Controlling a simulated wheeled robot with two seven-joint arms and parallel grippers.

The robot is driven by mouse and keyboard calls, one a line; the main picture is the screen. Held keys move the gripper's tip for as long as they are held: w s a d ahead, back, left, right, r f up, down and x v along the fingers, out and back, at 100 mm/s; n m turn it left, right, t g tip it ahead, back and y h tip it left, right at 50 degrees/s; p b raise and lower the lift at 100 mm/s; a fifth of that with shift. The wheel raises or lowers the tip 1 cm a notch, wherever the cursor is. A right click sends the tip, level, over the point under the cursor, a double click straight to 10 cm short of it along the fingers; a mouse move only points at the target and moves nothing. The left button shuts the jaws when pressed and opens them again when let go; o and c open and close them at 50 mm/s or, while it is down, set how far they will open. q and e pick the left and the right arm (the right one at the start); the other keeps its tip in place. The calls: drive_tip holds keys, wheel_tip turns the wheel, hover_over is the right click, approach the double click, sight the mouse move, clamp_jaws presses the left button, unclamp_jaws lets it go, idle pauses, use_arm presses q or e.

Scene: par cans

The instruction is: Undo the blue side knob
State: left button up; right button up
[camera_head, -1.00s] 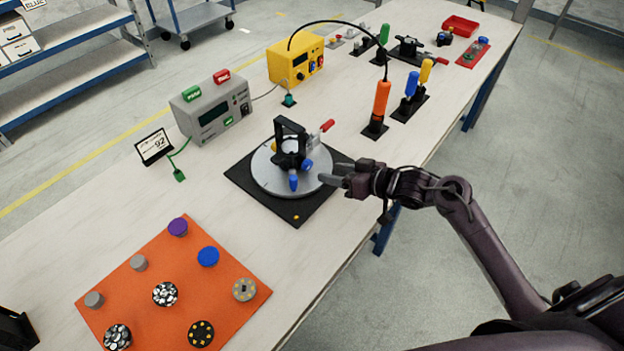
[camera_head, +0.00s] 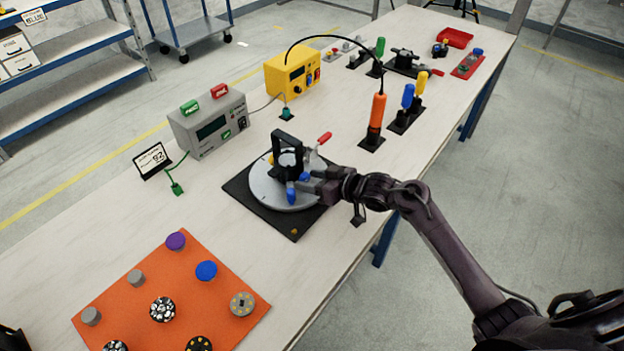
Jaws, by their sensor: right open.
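The fixture with a black upright frame (camera_head: 285,150) stands on a round grey turntable (camera_head: 262,187) on a black base plate. A blue side knob (camera_head: 304,176) shows on its right side, partly hidden by my right gripper. A second blue knob (camera_head: 291,194) points down at the front of the fixture. My right gripper (camera_head: 306,184) is open, with its fingertips at the side knob. I cannot tell whether they touch it. My left gripper is not in view.
A red-handled clamp (camera_head: 324,138) stands behind my right gripper. A grey tester (camera_head: 210,125) and a yellow box (camera_head: 293,72) stand behind. An orange mat (camera_head: 180,285) with pucks lies front left.

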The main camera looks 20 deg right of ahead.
drive_tip(key=c, duration=1)
drive_tip(key=shift+s, duration=0.1)
drive_tip(key=shift+a+n+t+h, duration=0.1)
drive_tip(key=shift+n+t+h, duration=0.2)
drive_tip(key=shift+n+h, duration=0.5)
drive_tip(key=shift+a+n+t+h+b, duration=0.1)
drive_tip(key=shift+n+t+h+b, duration=0.5)
drive_tip(key=shift+n, duration=0.9)
drive_tip(key=o, duration=1)
